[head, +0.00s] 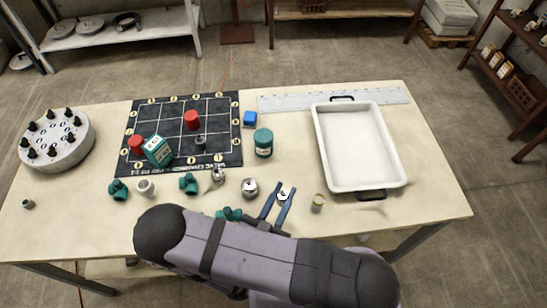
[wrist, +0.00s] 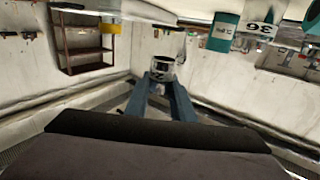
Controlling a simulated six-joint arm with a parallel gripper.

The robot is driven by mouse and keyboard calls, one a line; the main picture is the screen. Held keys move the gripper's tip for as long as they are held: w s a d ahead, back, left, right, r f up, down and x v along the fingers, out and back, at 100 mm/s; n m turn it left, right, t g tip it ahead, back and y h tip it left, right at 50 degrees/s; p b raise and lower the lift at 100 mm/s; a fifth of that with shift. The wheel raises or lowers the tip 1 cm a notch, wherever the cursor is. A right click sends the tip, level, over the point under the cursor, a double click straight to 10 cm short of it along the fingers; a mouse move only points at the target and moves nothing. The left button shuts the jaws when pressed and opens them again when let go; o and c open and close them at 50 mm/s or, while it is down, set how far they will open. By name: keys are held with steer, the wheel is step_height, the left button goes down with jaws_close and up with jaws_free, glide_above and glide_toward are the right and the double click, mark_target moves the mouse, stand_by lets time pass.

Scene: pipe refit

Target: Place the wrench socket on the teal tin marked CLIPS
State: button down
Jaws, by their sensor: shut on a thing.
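The wrench socket (head: 283,195), a short metal cylinder with a dark band, is held between the blue fingers of my gripper (head: 278,203) over the front of the table. The wrist view also shows the socket (wrist: 161,68) at the tips of the gripper (wrist: 160,82). A round teal tin (head: 263,142) with a pale label stands behind and a little left of my gripper, right of the black mat. Its lettering is too small to read in the head view. Nothing rests on its lid. The gap beneath the socket is hard to judge.
The black gridded mat (head: 218,105) carries red cylinders (head: 191,119) and a teal box (head: 158,150). A round gauge (head: 250,187) and teal fittings (head: 188,183) lie left. A white tray (head: 394,160) stands right, a brass cylinder (head: 318,203) before it.

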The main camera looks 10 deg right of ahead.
steer(key=w+a+f+n+t+y+b, duration=0.1)
steer(key=w+a+f+n+y+b, duration=0.2)
steer(key=w, duration=0.5)
step_height(320, 180, up, 13)
steer(key=n+t+y+b, duration=0.1)
steer(key=n+y+b, duration=0.4)
steer(key=y+b, duration=0.4)
glide_above(263, 135)
steer(key=shift+y, duration=0.3)
steer(key=shift+f+p, duration=0.5)
steer(key=shift+f, duration=2.25)
steer(key=shift+f, duration=0.15)
steer(key=shift+f, duration=1.95)
steer(key=shift+f, duration=0.1)
